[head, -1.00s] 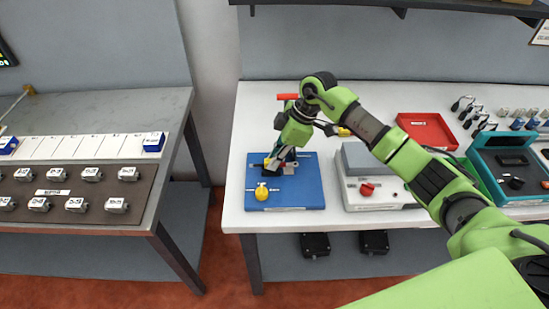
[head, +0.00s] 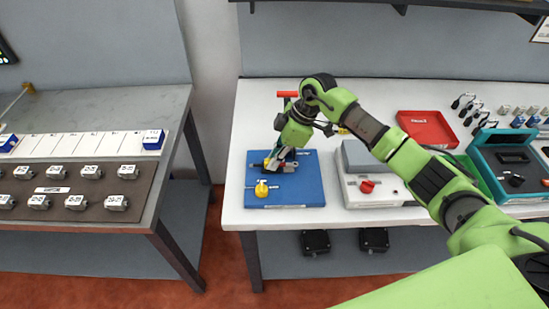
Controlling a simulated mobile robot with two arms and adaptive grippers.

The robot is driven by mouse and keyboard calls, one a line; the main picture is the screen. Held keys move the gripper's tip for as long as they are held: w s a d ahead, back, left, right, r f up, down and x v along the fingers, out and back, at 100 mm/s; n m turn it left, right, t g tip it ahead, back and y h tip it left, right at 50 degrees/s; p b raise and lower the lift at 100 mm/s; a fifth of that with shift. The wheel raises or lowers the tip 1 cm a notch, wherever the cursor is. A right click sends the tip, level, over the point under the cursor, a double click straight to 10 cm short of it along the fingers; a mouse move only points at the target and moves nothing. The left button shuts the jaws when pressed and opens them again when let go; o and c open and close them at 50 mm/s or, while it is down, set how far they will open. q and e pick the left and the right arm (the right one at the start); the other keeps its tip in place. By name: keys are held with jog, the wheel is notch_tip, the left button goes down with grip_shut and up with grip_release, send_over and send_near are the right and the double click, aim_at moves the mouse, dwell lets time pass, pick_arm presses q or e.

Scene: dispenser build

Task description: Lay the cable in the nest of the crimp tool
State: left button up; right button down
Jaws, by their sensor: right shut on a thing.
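The crimp tool stands on a blue base plate (head: 305,190) on the white bench, with a red handle (head: 288,94) at its top. A yellow knob (head: 262,189) with a metal bar sits at the plate's front left. My right gripper (head: 273,161) reaches down over the middle of the plate, close to the tool, fingers pointing down and left. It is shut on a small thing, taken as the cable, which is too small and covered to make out. The nest is hidden behind the gripper. My left gripper is not in view.
Right of the plate stand a grey-white box with a red knob (head: 367,186), a red tray (head: 428,128) and a teal case (head: 490,140). Several small connectors stand behind them. A grey table (head: 90,110) with labelled metal parts is at left, across a gap.

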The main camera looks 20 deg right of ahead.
jog(key=shift+p, duration=0.3)
dwell(0.5)
jog(key=shift+s+f, duration=0.2)
jog(key=shift+f, duration=0.3)
dwell(0.9)
jog(key=c, duration=2)
grip_release()
jog(key=shift+s, duration=0.1)
jog(key=o, duration=0.5)
jog(key=shift+o, duration=0.2)
jog(key=shift+w, duration=0.2)
jog(key=shift+w+r, duration=0.1)
jog(key=shift+r, duration=0.05)
